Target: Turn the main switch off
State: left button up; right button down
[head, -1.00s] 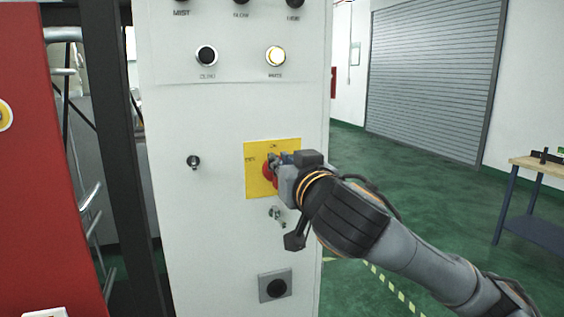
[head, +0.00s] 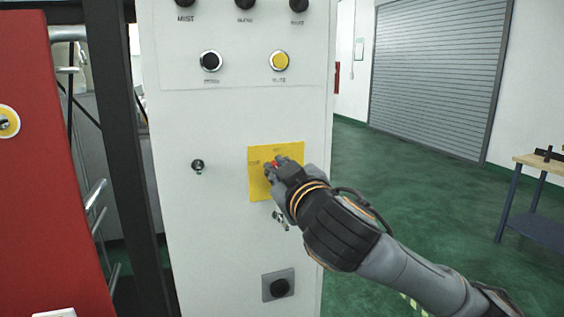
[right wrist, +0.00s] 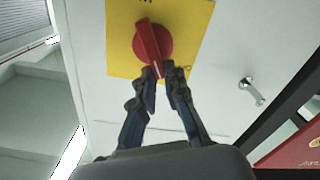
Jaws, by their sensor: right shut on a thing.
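The main switch is a red rotary knob (head: 275,165) on a yellow plate (head: 256,190) on the white cabinet front. My right gripper (head: 272,173) is at the knob and hides most of it in the head view. In the right wrist view, the red knob (right wrist: 152,38) has a raised bar handle with a pale mark near one end. The fingertips (right wrist: 160,70) sit on both sides of that marked end, shut on the handle. The plate's lettering is too small or covered to read. My left gripper is not in view.
A red panel (head: 35,190) stands at left. Green floor is clear at right, before a workbench (head: 530,162).

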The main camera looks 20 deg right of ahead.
jog(key=shift+a+f+n+p, duration=0.2)
jog(key=shift+n+p, duration=0.15)
jog(key=shift+n, duration=0.7)
jog(key=shift+a+f+n+p, duration=0.15)
jog(key=shift+n+p, duration=0.25)
jog(key=shift+n, duration=0.7)
jog(key=shift+a+f+n+p, duration=0.2)
jog(key=shift+n+p, duration=0.15)
jog(key=shift+n, duration=0.7)
jog(key=c, duration=1.4)
grip_release()
jog(key=shift+s+d, duration=0.1)
jog(key=shift+s, duration=3.65)
jog(key=shift+f, duration=0.1)
